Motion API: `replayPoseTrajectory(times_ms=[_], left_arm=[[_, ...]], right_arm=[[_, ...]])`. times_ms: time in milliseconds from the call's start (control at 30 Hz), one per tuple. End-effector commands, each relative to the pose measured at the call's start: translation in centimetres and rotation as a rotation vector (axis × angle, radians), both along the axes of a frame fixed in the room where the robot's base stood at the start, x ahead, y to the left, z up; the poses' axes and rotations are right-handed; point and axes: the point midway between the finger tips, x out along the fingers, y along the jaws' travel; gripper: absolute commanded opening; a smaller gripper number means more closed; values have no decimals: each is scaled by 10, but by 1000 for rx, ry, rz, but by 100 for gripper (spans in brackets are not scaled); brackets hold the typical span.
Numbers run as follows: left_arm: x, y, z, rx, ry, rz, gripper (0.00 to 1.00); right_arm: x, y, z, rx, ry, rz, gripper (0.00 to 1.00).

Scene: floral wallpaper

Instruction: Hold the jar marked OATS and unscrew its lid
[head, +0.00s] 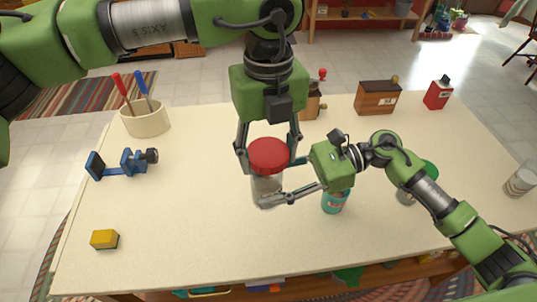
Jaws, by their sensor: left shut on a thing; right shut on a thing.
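A clear jar (266,190) with a red lid (269,154) stands upright near the middle of the table. No label can be read on it from here. My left gripper (268,160) comes down from above, its two fingers shut on the red lid from either side. My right gripper (270,183) reaches in from the right, its fingers shut around the jar's body below the lid. The far side of the jar is partly hidden by the fingers. Whether the lid has turned or lifted cannot be told.
A teal can (334,202) stands close under my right gripper. A jar with a green lid (430,170) is partly behind my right arm. A blue clamp (128,163), a yellow block (104,239) and a tool crock (146,119) are at left. Wooden boxes stand at the back.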

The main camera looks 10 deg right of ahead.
Motion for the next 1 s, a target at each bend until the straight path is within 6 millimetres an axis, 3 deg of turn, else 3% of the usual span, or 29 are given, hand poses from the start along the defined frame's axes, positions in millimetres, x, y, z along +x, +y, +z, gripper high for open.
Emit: replayPoseTrajectory(times_ms=[467, 800, 1000], left_arm=[[0, 0, 6, -1, 0, -1, 25], [0, -1, 41, -1, -1, -1, 25], [-1, 0, 45, 0, 0, -2, 25]], right_arm=[[0, 0, 1, 1, -1, 0, 0], [0, 0, 1, 1, -1, 0, 0], [0, 0, 1, 1, -1, 0, 0]])
